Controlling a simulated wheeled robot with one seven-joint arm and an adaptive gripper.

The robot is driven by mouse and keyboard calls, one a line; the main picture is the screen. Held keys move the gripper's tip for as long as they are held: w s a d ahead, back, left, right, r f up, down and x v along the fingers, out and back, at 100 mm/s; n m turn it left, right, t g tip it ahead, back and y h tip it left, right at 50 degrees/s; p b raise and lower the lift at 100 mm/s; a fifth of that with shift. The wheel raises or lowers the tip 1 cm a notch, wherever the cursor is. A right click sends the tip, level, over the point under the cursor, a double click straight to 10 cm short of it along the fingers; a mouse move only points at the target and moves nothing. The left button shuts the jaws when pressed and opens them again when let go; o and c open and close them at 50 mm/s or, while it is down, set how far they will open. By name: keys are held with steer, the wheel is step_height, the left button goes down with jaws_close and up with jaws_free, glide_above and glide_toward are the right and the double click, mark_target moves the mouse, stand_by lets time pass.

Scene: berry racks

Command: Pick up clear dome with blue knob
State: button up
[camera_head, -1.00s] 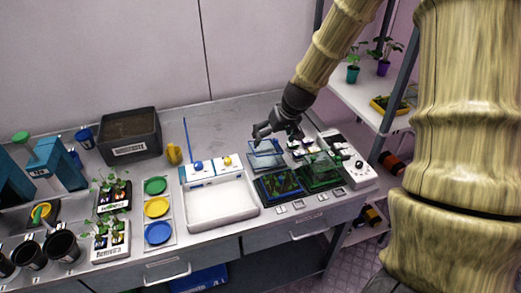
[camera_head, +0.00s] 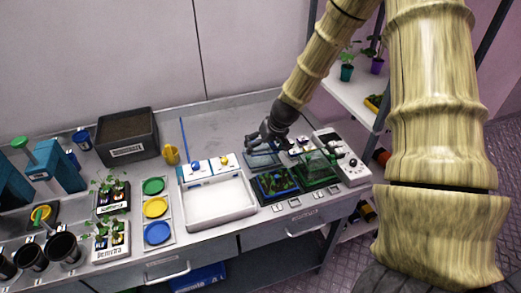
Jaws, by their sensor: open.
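A clear, blue-tinted dome (camera_head: 262,159) stands at the back of the tray group on the right part of the bench. I cannot make out its knob, which may be hidden behind my gripper. My gripper (camera_head: 265,143) is open and points down over this dome, its fingers around the dome's top. I cannot tell whether the fingers touch it. A green-tinted clear dome (camera_head: 318,167) stands to the right and nearer the front.
A blue-edged tray of plants (camera_head: 277,186) lies in front of the blue-tinted dome. A white device (camera_head: 342,155) stands at the right. A white tray (camera_head: 219,203) and a white box with blue and yellow knobs (camera_head: 209,169) stand to the left.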

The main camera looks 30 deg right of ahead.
mark_target(262, 147)
steer(key=shift+p+x, duration=0.6)
steer(key=shift+x, duration=1.15)
steer(key=shift+w, duration=0.15)
steer(key=c, duration=0.7)
steer(key=shift+r, duration=0.1)
